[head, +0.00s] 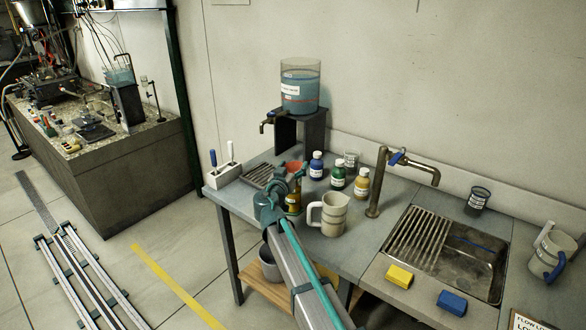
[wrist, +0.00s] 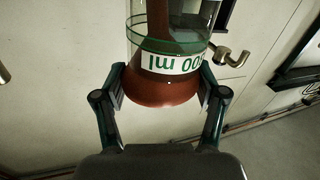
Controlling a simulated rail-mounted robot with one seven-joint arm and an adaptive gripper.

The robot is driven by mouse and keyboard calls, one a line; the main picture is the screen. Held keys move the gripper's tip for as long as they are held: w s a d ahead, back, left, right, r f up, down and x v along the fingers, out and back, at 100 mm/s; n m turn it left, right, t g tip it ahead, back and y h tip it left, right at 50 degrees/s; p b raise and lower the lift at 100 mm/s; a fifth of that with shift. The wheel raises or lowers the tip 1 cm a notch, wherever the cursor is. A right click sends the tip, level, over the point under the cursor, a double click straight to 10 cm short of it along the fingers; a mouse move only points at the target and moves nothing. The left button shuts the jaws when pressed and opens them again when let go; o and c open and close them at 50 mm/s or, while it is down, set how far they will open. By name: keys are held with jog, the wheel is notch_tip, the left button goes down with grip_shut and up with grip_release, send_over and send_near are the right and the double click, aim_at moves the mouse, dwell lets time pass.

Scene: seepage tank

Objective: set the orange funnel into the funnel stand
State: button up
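The orange funnel (wrist: 163,94) is between the two fingers of my gripper (wrist: 162,82) in the wrist view, with a finger pad against each side of its wide end. A clear vessel with a white 500 ml label (wrist: 178,62), upside down in the picture, overlaps the funnel's narrower part. I cannot tell whether the funnel is inside it or behind it. In the head view, a bit of the orange funnel (head: 295,166) shows by my gripper (head: 290,182), over the left part of the bench. I cannot make out the funnel stand; my arm hides part of this area.
Blue, green and amber bottles (head: 338,177) and a beige jug (head: 331,215) stand right of my gripper. The tank (head: 300,86) on its dark stand is behind. A brass faucet (head: 377,182) and sink (head: 470,262) are farther right. A white holder (head: 226,175) stands at the left edge.

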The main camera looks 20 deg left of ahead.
jog(key=shift+o, duration=1.4)
jog(key=shift+r+p, duration=0.1)
jog(key=shift+p, duration=1.2)
